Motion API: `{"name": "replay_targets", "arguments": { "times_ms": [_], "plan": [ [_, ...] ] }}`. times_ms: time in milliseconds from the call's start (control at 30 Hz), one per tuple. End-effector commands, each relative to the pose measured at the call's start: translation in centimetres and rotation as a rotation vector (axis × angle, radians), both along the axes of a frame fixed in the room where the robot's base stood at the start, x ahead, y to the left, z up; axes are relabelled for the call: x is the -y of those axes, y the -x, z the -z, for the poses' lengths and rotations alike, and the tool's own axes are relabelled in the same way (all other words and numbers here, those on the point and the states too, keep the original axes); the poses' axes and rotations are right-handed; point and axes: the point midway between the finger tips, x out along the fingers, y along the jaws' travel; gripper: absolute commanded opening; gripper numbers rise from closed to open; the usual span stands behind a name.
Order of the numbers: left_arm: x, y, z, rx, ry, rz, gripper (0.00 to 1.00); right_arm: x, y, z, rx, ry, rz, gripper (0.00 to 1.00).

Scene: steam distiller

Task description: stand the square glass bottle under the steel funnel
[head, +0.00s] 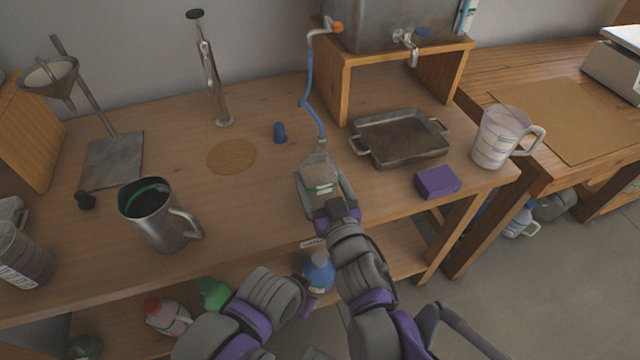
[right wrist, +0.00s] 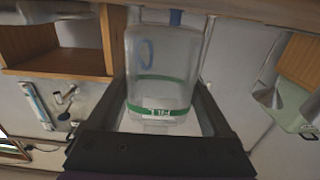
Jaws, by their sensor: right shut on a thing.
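The square glass bottle (head: 319,174) is clear with a green band and is above or on the bench near its front edge; I cannot tell if its base touches the wood. My right gripper (head: 325,192) is shut on its body, and the bottle also fills the middle of the right wrist view (right wrist: 163,85), between the two fingers. The steel funnel (head: 48,76) is held on a rod stand at the far left, with a grey base plate (head: 113,161) below and to its right.
A steel jug (head: 155,222) stands between bottle and funnel stand, towards the front. A tap column (head: 212,85), cork mat (head: 232,156), blue stopper (head: 280,132) and black knob (head: 86,200) are on the bench. The blue hose (head: 308,90) ends right by the bottle's neck.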

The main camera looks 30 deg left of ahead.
Motion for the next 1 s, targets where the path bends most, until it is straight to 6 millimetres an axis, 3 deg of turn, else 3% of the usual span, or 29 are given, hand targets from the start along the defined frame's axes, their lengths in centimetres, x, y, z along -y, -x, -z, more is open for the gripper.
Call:
{"name": "replay_targets", "arguments": {
  "times_ms": [100, 533, 567, 600, 633, 1000],
  "plan": [
    [0.0, -0.11, 0.72, -0.002, 0.0, 0.0, 0.43, -0.01, -0.05, 1.37, -0.001, -0.001, 0.0, 0.22],
    [0.0, -0.17, 1.14, -0.003, 0.0, 0.0, 0.43, -0.01, -0.01, 1.89, -0.001, -0.001, 0.0, 0.22],
    [0.0, -0.16, 1.09, -0.003, 0.0, 0.0, 0.43, 0.0, 0.0, 1.86, -0.001, -0.001, 0.0, 0.88],
    [0.0, -0.15, 1.03, -0.003, 0.0, 0.0, 0.43, 0.0, 0.0, 1.8, -0.001, -0.001, 0.0, 0.95],
    [0.0, -0.15, 1.02, -0.003, 0.0, 0.0, 0.43, -0.01, 0.01, 1.79, -0.001, -0.001, 0.0, 1.0],
    [0.0, -0.05, 0.38, -0.001, 0.0, 0.0, 0.43, 0.19, 0.16, 1.59, -0.001, -0.001, 0.001, 1.0]
  ]
}}
